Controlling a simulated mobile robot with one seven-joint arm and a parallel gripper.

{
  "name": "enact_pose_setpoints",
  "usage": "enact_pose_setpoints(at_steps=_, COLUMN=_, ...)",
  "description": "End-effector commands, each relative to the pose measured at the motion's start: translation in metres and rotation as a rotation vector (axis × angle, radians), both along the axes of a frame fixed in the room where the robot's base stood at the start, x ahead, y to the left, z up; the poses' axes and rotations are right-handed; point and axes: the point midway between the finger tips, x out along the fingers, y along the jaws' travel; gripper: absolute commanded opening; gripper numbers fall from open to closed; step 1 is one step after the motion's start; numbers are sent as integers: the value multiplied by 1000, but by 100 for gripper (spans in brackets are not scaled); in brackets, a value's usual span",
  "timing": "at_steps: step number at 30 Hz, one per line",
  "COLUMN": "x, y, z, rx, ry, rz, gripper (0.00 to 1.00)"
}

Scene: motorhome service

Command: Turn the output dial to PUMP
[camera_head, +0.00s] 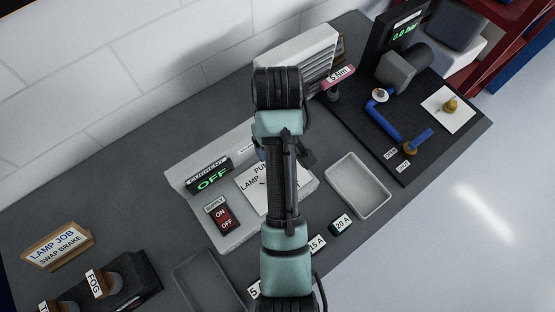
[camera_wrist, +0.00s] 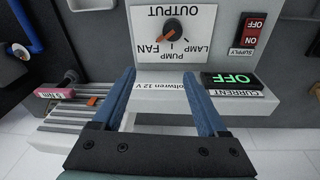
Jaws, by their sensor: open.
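The output dial (camera_wrist: 172,30) is a dark round knob on a white plate (camera_wrist: 200,15) marked OUTPUT, LAMP, PUMP and FAN, upside down in the wrist view. Its orange pointer appears to point towards FAN. My gripper (camera_wrist: 160,75) is open, with two blue fingers apart and nothing between them. The dial lies beyond the fingertips, apart from them. In the head view my arm hides the dial and most of my gripper; part of the plate (camera_head: 257,195) with PUMP and LAMP shows.
The current display (camera_head: 211,180) reads OFF, above the red supply switch (camera_head: 224,217). An empty tray (camera_head: 357,187) lies to the right. A ribbed white unit (camera_head: 310,55) with a pink 5 Nm tool (camera_head: 339,77) stands behind. Fuses lie in front.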

Motion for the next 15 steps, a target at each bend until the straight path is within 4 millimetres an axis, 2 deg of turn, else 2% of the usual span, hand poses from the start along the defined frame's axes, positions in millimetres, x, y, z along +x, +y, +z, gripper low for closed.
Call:
enact_pose_setpoints(at_steps=1, x=-13, y=0, z=-1, rx=-3, ry=66, rz=12, gripper=76)
enact_pose_setpoints(at_steps=4, x=-27, y=0, z=-9, rx=-5, ry=132, rz=28, gripper=76)
enact_pose_setpoints(at_steps=11, x=-30, y=0, z=-33, rx=-5, ry=146, rz=32, gripper=76)
enact_pose_setpoints(at_steps=15, x=-30, y=-1, z=-56, rx=-5, ry=146, rz=30, gripper=76)
